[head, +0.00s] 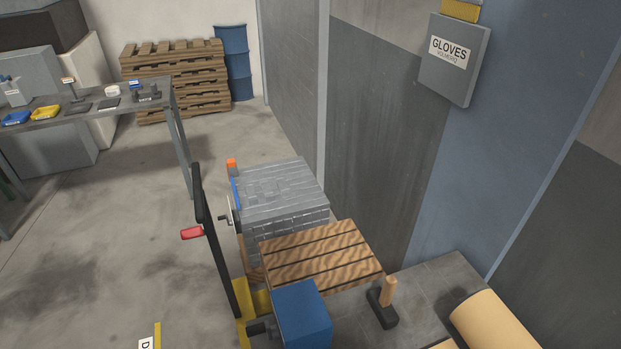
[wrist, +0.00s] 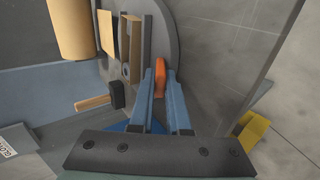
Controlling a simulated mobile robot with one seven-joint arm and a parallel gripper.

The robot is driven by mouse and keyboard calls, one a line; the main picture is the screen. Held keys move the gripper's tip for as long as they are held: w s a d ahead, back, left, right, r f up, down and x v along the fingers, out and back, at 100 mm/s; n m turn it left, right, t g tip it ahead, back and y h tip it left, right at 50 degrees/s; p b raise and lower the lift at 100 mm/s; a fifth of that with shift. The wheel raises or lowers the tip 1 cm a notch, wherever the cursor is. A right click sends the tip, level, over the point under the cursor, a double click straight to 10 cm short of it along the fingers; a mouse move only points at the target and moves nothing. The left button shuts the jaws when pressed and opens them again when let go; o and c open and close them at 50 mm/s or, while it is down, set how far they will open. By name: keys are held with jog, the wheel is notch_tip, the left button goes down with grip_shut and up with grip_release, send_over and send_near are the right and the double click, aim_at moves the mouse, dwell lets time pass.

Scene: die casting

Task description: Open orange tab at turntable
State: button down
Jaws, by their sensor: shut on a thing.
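In the wrist view the orange tab (wrist: 160,79) is a small upright piece at the edge of a round grey disc (wrist: 168,35), which looks like the turntable. My gripper (wrist: 162,80) has two blue fingers closed around the tab, one on each side. My gripper and this tab cannot be made out in the head view.
A wooden-handled hammer (wrist: 112,97) lies left of my fingers.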

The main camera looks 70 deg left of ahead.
jog(key=c, duration=0.9)
grip_release()
jog(key=b+v, duration=0.1)
jog(key=v, duration=1.2)
jog(key=shift+w, duration=0.1)
